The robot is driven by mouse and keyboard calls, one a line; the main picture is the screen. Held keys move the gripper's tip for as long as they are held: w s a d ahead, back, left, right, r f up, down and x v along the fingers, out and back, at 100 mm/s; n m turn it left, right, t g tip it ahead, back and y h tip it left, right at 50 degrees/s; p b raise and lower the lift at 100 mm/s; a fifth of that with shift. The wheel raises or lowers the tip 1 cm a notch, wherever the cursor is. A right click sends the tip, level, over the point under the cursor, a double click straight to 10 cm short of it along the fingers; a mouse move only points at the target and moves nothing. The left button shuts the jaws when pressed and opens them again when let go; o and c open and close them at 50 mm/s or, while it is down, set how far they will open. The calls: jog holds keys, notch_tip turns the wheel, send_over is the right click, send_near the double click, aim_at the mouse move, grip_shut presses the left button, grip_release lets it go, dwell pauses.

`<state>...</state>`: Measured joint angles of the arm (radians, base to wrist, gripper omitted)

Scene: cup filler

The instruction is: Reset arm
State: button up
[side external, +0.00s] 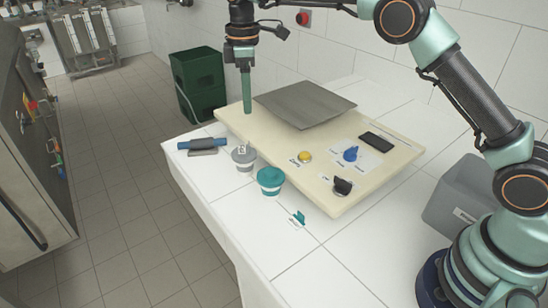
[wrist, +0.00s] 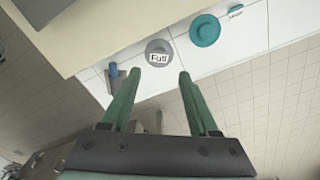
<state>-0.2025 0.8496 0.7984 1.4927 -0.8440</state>
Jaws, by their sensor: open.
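My gripper (side external: 248,108) hangs pointing down above the back left corner of the cream board, near the grey plate. In the wrist view, my gripper (wrist: 160,75) shows two green fingers spread apart with nothing between them. A grey cup (side external: 243,158) and a teal cup (side external: 270,182) stand upright on the white counter in front of the board. The wrist view shows the grey cup (wrist: 158,47) just beyond the fingertips, with a label on top, and the teal cup (wrist: 205,30) to its right.
The cream board (side external: 345,195) carries a grey plate (side external: 303,102), a yellow button (side external: 305,157), a blue knob (side external: 351,153) and a black knob (side external: 342,186). A blue roller (side external: 203,143) and a small teal piece (side external: 298,217) lie on the counter. A green bin (side external: 198,80) stands behind.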

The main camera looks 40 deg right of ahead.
jog(key=s+d+r+m+t, duration=0.3)
jog(key=s+d+r+m, duration=0.35)
jog(key=s+r, duration=0.45)
jog(key=s+d+f+m+t, duration=0.1)
jog(key=s+d+f+m, duration=0.1)
jog(key=s, duration=0.5)
jog(key=s+d+f+m+t, duration=0.1)
jog(key=s+d+f+m, duration=0.1)
jog(key=s, duration=0.5)
notch_tip(320, 180, down, 2)
jog(key=shift+s+d+f+m+t, duration=0.2)
jog(key=shift+s+d+m+t, duration=0.1)
jog(key=shift+m, duration=0.45)
